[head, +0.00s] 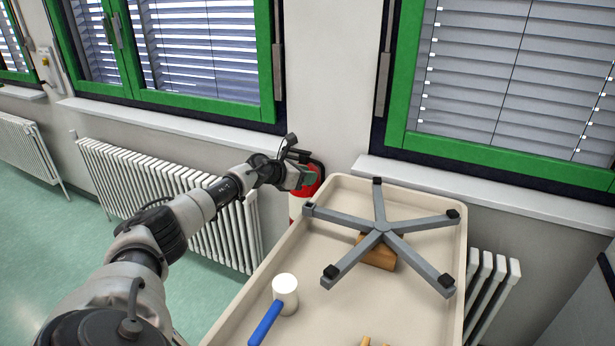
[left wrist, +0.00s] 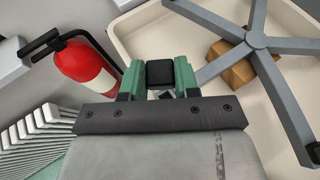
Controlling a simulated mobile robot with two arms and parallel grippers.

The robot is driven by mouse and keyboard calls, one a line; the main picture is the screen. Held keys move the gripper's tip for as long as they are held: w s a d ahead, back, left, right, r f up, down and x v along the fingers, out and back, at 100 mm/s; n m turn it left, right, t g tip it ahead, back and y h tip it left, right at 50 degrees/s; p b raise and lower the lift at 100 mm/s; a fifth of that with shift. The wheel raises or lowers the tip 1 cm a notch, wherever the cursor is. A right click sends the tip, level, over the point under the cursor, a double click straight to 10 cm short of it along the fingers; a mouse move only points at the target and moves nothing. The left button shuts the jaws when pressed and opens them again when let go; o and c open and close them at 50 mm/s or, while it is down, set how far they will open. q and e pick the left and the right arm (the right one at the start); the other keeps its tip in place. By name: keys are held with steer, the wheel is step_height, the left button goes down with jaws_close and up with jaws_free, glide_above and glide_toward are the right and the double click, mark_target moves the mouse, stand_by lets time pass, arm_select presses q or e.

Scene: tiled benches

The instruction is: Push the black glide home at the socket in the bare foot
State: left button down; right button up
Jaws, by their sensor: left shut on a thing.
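A grey five-legged star base (head: 382,226) stands with black glides on the feet of several legs. The foot of its left leg (head: 309,209) shows no clear black block on it. My left gripper (head: 303,177) is just behind and above that foot in the head view. In the left wrist view its green fingers are shut on a black glide (left wrist: 160,73). I cannot tell whether the glide touches the foot. My right gripper is not in view.
The base rests on a wooden block (head: 378,256) in a cream tray (head: 338,318). A mallet with a white head (head: 286,289) and blue handle lies at the front left. A red extinguisher (head: 317,171) stands behind, beside a radiator (head: 150,180) under the windows.

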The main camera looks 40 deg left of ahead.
arm_select(q)
steer(key=shift+d+f+b, duration=0.1)
steer(key=shift+f+b, duration=0.2)
step_height(320, 180, down, 2)
steer(key=shift+b, duration=0.9)
step_height(320, 180, down, 3)
steer(key=b, duration=0.3)
steer(key=shift+f+b, duration=1.25)
steer(key=shift+b, duration=0.1)
